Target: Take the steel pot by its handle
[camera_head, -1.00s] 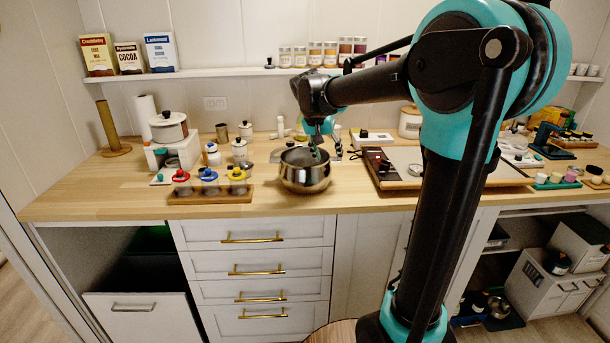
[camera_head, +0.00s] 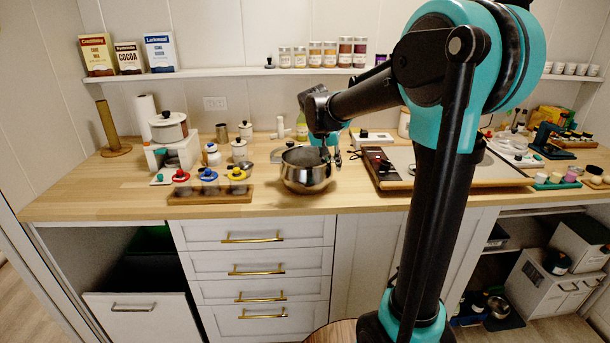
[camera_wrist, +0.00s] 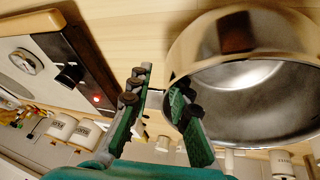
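The steel pot (camera_head: 306,178) is a shiny round open vessel near the front edge of the wooden counter. In the wrist view the pot (camera_wrist: 245,60) fills the right side, its dark hollow facing the camera. My gripper (camera_head: 332,155) points down at the pot's right rim. In the wrist view my gripper (camera_wrist: 160,105) has its two dark and green fingers apart, with nothing clearly held. The right finger overlaps the pot's mouth; the left finger is beside the pot. I cannot tell whether either touches it.
A wooden-edged hob panel (camera_head: 392,180) with knobs lies close to the right of the pot. Canisters (camera_head: 239,150) stand behind left. Bare counter (camera_head: 120,190) lies at the far left.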

